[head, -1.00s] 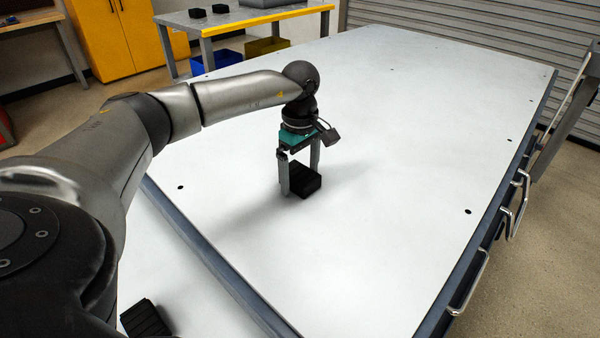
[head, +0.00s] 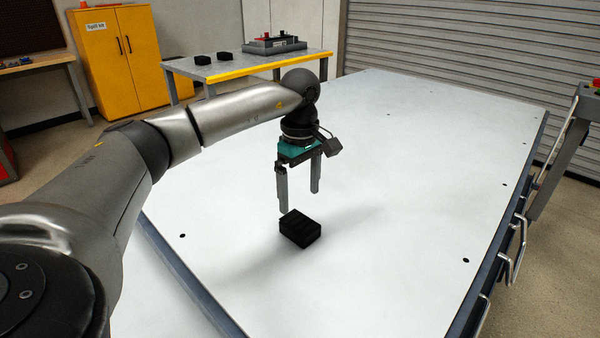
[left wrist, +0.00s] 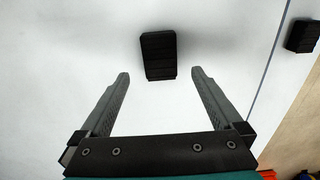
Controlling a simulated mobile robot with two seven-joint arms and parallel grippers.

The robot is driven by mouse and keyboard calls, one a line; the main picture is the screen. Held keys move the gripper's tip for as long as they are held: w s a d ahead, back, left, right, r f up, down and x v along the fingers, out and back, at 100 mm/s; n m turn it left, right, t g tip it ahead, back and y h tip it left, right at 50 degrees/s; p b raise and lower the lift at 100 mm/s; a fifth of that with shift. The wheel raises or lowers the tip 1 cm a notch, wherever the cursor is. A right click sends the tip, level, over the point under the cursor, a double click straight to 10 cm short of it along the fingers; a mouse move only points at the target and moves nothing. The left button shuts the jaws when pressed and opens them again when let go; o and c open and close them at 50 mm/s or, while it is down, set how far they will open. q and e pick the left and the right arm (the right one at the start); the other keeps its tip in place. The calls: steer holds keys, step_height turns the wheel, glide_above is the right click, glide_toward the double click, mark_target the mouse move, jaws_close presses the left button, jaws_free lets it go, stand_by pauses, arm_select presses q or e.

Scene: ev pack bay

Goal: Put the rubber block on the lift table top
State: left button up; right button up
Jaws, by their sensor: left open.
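A black rubber block (head: 300,228) lies on the white lift table top (head: 400,190). It also shows in the left wrist view (left wrist: 158,55), beyond the fingertips. My left gripper (head: 299,200) is open and empty, above the block and apart from it. Its two fingers show in the left wrist view (left wrist: 160,74) with clear space between them. My right gripper is not in view.
Another black block (left wrist: 303,36) lies at the right of the left wrist view, off the lift table top. A yellow-edged bench (head: 250,68) with two black blocks and a grey unit stands behind. Handles (head: 518,245) line the table's right side. Most of the top is clear.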

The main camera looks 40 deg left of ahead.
arm_select(q)
steer(key=shift+r+p, duration=0.35)
steer(key=shift+r, duration=1.25)
